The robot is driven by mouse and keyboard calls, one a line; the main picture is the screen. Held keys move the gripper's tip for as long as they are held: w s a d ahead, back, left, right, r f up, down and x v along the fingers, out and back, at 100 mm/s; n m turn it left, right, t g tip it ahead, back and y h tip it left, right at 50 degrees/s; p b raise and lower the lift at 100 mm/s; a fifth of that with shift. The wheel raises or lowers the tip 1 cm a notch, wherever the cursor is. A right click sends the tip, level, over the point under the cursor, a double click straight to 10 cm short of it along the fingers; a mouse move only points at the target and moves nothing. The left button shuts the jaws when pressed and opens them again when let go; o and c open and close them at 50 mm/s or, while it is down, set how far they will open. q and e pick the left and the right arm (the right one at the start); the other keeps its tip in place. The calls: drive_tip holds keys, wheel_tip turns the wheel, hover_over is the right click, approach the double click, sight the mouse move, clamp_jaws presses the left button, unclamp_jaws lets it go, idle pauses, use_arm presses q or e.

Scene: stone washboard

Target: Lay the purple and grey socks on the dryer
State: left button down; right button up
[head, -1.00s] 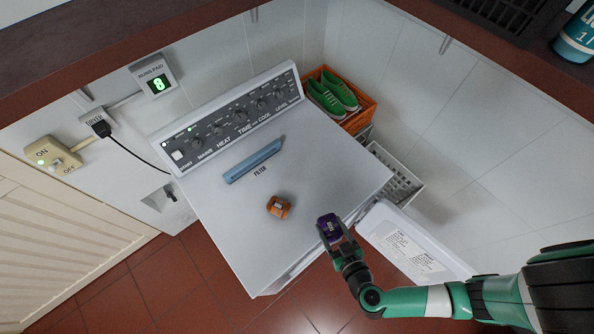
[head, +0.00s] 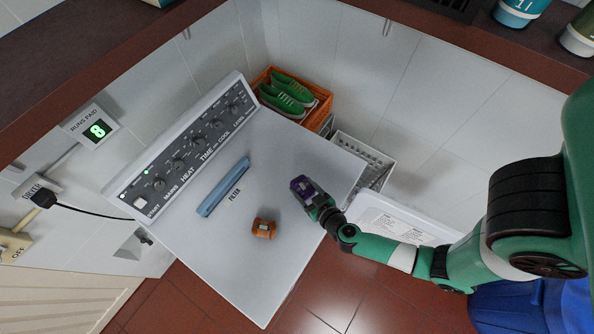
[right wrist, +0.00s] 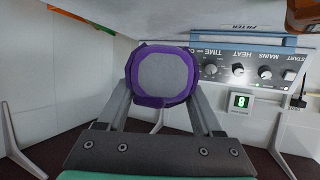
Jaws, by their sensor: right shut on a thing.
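The dryer (head: 285,165) is a white machine with a flat top and a row of knobs along its back panel. My right gripper (head: 306,188) is over the right part of the dryer top, shut on a rolled purple and grey sock bundle (head: 302,184). In the right wrist view the bundle (right wrist: 162,75) sits between the two fingers, purple around a grey round face. I cannot tell whether it touches the dryer top. An orange rolled bundle (head: 264,228) lies on the dryer top, left of and nearer than my right gripper. My left gripper is not in view.
A blue filter handle (head: 223,187) lies along the dryer top. An orange crate with green shoes (head: 288,92) and a white basket (head: 362,155) stand behind the right side. A white open door or lid with a label (head: 390,222) is beneath my right arm.

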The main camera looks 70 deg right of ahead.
sight(298, 181)
drive_tip(key=w+d+f+b, duration=0.2)
drive_tip(key=f, duration=0.1)
drive_tip(key=w+d+f+b, duration=0.1)
drive_tip(key=d+f+b, duration=0.1)
drive_tip(key=shift+f, duration=0.15)
drive_tip(key=shift+w+d+f, duration=0.15)
drive_tip(key=shift+d, duration=0.05)
drive_tip(key=f+b, duration=0.4)
drive_tip(key=shift+w+d+f+b, duration=0.15)
drive_tip(key=shift+w+d+b, duration=0.05)
drive_tip(key=shift+d+b, duration=0.1)
drive_tip(key=shift+r, duration=0.25)
drive_tip(key=o, duration=1.4)
drive_tip(key=shift+f, duration=0.1)
drive_tip(key=shift+c, duration=0.2)
drive_tip(key=shift+p, duration=0.3)
drive_tip(key=p+v, duration=0.2)
drive_tip(key=v, duration=0.9)
drive_tip(key=shift+a+p, duration=0.2)
drive_tip(key=shift+p, duration=0.2)
drive_tip(key=shift+s+a+r, duration=0.1)
drive_tip(key=shift+s+r, duration=0.1)
drive_tip(key=shift+s, duration=0.15)
